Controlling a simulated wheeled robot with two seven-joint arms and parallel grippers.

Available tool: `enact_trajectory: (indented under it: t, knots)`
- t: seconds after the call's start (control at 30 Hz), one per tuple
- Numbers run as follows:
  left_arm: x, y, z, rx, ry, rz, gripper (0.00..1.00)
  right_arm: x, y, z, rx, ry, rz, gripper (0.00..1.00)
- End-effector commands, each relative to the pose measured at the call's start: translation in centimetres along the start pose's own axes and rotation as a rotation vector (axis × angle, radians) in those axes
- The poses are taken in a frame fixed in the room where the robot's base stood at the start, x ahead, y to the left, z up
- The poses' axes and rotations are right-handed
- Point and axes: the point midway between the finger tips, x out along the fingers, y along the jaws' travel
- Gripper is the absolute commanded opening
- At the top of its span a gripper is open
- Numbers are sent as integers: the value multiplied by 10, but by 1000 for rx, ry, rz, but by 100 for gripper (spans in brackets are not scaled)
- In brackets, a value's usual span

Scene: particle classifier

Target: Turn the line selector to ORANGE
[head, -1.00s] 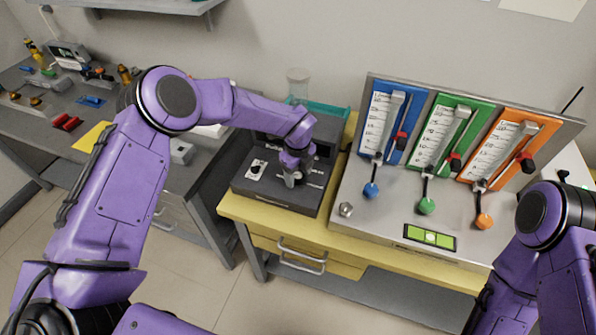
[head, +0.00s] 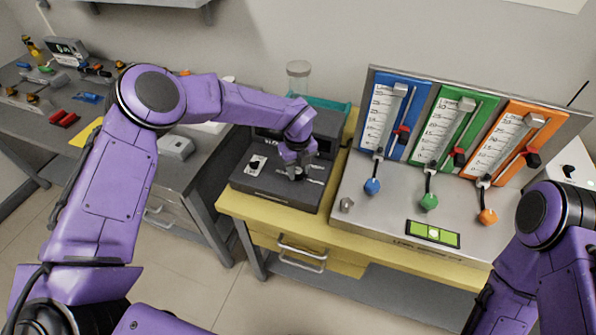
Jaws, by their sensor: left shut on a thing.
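A black box-shaped device (head: 262,184) stands on the yellow table; its sloped top carries a small white plate with a dark switch (head: 256,164) and some white lettering. My left gripper (head: 296,175) points down onto the right part of this top and is shut on a small knob there, taken to be the line selector. The fingers hide most of the knob, so its pointing direction cannot be read. My right arm shows at the lower right, but its gripper is outside the view.
Right of the device stands a metal panel (head: 385,220) with blue (head: 400,143), green (head: 424,148) and orange (head: 502,160) gauge columns and coloured ball levers. A clear cylinder (head: 298,78) and teal tray (head: 330,104) are behind. A grey bench with small parts is at left.

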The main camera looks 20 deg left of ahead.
Motion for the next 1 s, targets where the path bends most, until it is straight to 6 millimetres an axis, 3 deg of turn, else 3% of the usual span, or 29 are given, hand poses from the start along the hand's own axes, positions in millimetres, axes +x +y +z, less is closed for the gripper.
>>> enact_trajectory:
  t: [0.4, 1.0]
  knots:
    - [1, 0, 1, 394, 2, -3, 5, 18, -2, 8, 0, 0, 0, 43]
    - [-1, -1, 1, 963, 6, -2, 5, 24, -2, 10, 0, 0, 0, 43]
